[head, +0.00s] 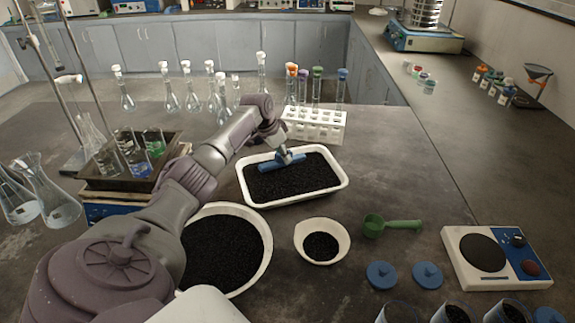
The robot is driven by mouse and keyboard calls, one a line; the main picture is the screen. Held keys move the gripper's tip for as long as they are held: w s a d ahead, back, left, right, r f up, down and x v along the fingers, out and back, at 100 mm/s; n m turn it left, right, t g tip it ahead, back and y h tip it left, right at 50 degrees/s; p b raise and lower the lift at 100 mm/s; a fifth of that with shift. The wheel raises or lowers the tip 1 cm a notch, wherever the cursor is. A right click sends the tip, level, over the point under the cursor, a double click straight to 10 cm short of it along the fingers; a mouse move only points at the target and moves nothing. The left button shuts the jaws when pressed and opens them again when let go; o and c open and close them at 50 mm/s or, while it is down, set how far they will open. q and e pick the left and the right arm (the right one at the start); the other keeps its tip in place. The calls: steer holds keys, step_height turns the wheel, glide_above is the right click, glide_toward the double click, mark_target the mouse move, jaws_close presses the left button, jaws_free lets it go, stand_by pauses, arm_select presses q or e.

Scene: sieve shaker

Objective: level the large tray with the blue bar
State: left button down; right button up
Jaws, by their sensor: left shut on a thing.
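The large white tray (294,199) stands on the bench in the middle of the head view, filled with black granules (300,182). The granule surface looks roughly even, though fine height differences are too small to tell. My left gripper (284,158) is over the far left part of the tray. It is shut on the blue bar (269,163), which lies across the granules near the far rim. I cannot tell how deep the bar sits. The right gripper does not show.
A white tub of black granules (267,238) stands in front, partly behind my arm. Near it are a small white bowl (336,256), a green scoop (400,226), blue lids (381,275) and a balance (493,257). A white tube rack (315,126) stands close behind the tray.

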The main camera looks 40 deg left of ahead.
arm_select(q)
steer(key=a+b, duration=0.2)
steer(key=b, duration=0.1)
steer(key=w+a+b, duration=0.1)
steer(key=a+b, duration=0.1)
steer(key=b, duration=0.1)
steer(key=shift+w+a+f, duration=0.1)
steer(key=shift+a+f, duration=0.1)
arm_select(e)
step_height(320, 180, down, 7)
arm_select(q)
steer(key=shift+a+r+p, duration=0.15)
steer(key=shift+r+p, duration=0.6)
steer(key=shift+r, duration=0.2)
steer(key=shift+r+p, duration=2.05)
steer(key=shift+r, duration=0.2)
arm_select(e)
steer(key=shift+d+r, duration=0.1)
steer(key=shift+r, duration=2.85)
